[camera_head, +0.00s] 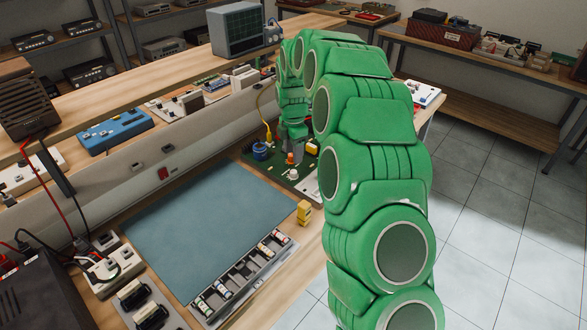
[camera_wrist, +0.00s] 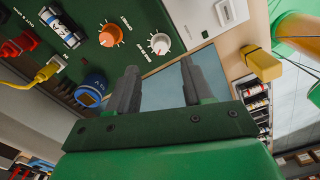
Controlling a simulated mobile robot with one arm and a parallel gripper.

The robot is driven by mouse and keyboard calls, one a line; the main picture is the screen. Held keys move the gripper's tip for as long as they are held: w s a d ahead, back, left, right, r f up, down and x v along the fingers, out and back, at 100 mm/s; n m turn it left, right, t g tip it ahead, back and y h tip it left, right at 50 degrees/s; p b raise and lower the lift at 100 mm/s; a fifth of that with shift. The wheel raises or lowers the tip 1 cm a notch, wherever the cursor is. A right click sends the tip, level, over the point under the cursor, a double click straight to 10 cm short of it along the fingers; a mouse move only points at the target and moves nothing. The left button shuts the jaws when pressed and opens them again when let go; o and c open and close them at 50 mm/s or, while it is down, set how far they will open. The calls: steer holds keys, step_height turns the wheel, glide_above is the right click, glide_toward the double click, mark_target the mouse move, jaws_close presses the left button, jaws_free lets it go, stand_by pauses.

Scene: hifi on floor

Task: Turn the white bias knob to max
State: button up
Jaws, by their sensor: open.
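The white knob (camera_wrist: 160,43) sits on a dark green circuit board (camera_wrist: 185,20) in the wrist view, with a scale printed around it and a red pointer mark. An orange knob (camera_wrist: 110,35) is to its left. My gripper (camera_wrist: 159,68) is open and empty; its two grey fingers point toward the board, with the white knob beyond the gap between their tips and not touched. In the head view the board (camera_head: 270,172) lies on the workbench, and my gripper (camera_head: 292,143) hangs over it. My fingertips are hard to make out there.
A blue round part (camera_wrist: 90,92) and a yellow plug with cable (camera_wrist: 47,72) are close to the left finger. A yellow block (camera_head: 304,211) stands by the bench edge. The blue-grey mat (camera_head: 205,225) is clear; a tray of small parts (camera_head: 240,283) lies in front.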

mark_target(294, 171)
step_height(294, 171, down, 8)
steer(key=shift+r, duration=0.25)
jaws_close()
stand_by(0.4)
